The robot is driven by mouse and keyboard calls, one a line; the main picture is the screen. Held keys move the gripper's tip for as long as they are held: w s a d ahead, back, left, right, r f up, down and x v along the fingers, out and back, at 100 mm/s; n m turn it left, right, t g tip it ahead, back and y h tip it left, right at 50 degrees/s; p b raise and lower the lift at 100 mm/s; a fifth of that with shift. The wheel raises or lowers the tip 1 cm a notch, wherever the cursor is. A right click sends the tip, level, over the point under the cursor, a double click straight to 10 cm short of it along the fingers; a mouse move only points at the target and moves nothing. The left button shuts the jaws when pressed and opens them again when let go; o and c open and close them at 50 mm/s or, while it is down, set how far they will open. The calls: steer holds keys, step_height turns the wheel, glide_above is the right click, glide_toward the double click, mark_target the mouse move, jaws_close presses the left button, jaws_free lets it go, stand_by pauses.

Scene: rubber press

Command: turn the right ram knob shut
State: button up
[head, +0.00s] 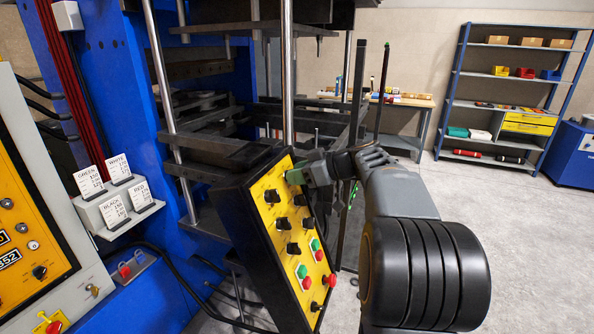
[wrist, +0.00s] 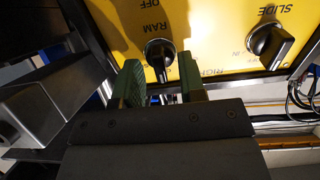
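A black ram knob (wrist: 158,52) sits on the yellow control panel (wrist: 115,20), under upside-down "RAM" and "OFF" lettering in the wrist view. My gripper (wrist: 160,78) has green fingers that stand apart, one on each side of the knob's lower end. I cannot tell whether they touch it. In the head view my gripper (head: 292,177) is at the upper end of the slanted yellow panel (head: 262,222), where it hides the knob at its tips.
A second black knob (wrist: 271,45), by "SLIDE" lettering, is to the right in the wrist view. In the head view several more knobs, green buttons (head: 301,271) and red buttons (head: 330,280) lie lower on the panel. The blue press (head: 130,110) stands left; open floor (head: 500,220) is right.

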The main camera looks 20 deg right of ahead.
steer(key=shift+w+a+f, duration=0.1)
steer(key=shift+w+a, duration=0.1)
steer(key=shift+a, duration=0.05)
steer(key=c, duration=0.6)
steer(key=shift+f, duration=0.1)
steer(key=shift+m+b, duration=0.65)
steer(key=shift+m, duration=0.05)
steer(key=shift+d+m+b, duration=0.1)
steer(key=shift+m+b, duration=0.6)
steer(key=shift+m, duration=0.5)
steer(key=shift+w+m+b, duration=0.1)
steer(key=shift+m+b, duration=0.4)
steer(key=shift+m, duration=2)
